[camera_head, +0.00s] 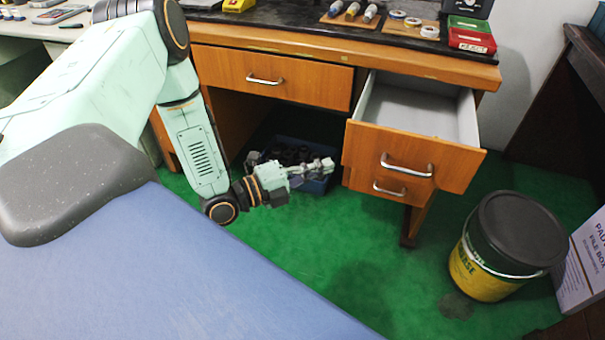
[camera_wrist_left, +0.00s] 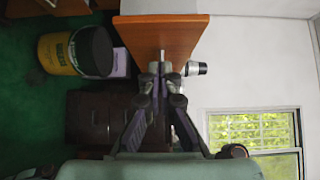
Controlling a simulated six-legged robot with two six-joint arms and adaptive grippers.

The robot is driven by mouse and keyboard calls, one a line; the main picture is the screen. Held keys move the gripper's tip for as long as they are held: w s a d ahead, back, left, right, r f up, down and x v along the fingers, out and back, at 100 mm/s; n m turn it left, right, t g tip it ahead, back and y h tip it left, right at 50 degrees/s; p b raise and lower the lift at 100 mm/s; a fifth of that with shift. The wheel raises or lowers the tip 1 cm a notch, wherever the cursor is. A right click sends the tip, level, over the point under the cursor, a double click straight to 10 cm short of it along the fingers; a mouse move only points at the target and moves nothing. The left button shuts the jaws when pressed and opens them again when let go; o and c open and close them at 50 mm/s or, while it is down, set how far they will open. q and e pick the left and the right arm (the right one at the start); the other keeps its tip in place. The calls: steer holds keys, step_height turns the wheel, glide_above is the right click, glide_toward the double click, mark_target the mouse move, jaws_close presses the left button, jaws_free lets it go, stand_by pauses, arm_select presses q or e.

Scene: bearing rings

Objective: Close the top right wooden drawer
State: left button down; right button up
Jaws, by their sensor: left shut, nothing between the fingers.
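The top right wooden drawer (camera_head: 411,157) is pulled open in the head view, its pale inside showing and a silver handle (camera_head: 407,164) on its front. My left gripper (camera_head: 328,165) is shut and empty, just left of the drawer front; whether it touches the front I cannot tell. In the left wrist view the shut fingers (camera_wrist_left: 161,72) point at an orange-brown wooden panel (camera_wrist_left: 160,32), which looks like the drawer front. My right gripper is in neither view.
A shut wide drawer (camera_head: 268,78) is left of the open one. A blue crate (camera_head: 318,186) with dark items sits under the desk. A black-and-yellow bucket (camera_head: 500,250) and a white file box (camera_head: 585,265) stand at right. Green floor is clear in front.

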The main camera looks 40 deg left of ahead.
mark_target(352, 147)
arm_select(q)
steer(key=w+b, duration=0.2)
steer(key=w, duration=0.4)
steer(key=shift+d, duration=0.15)
steer(key=shift+d+r, duration=0.1)
